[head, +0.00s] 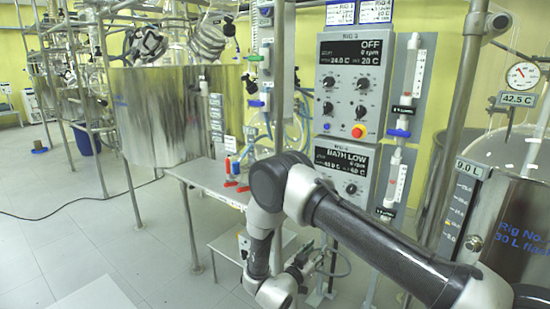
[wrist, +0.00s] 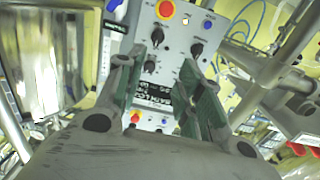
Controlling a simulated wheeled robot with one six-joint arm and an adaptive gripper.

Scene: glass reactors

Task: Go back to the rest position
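My gripper (wrist: 165,88) shows in the wrist view with its two green-lined fingers apart and nothing between them. In the head view my gripper (head: 312,262) is low in front of the Rig 4 stand, partly hidden by my arm. The wrist view looks past the fingers at a grey control panel (wrist: 172,65) with black knobs and a red and yellow button (wrist: 165,10). The panel appears upside down there. I cannot see contact between the fingers and the panel.
The Rig 4 control box (head: 352,85) reads OFF, and the lower box (head: 345,160) reads BATH LOW. A steel vessel (head: 165,115) stands left and another (head: 515,225) right. A small metal table (head: 215,180) stands left of my arm. The floor (head: 90,235) at left is mostly clear, with a cable.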

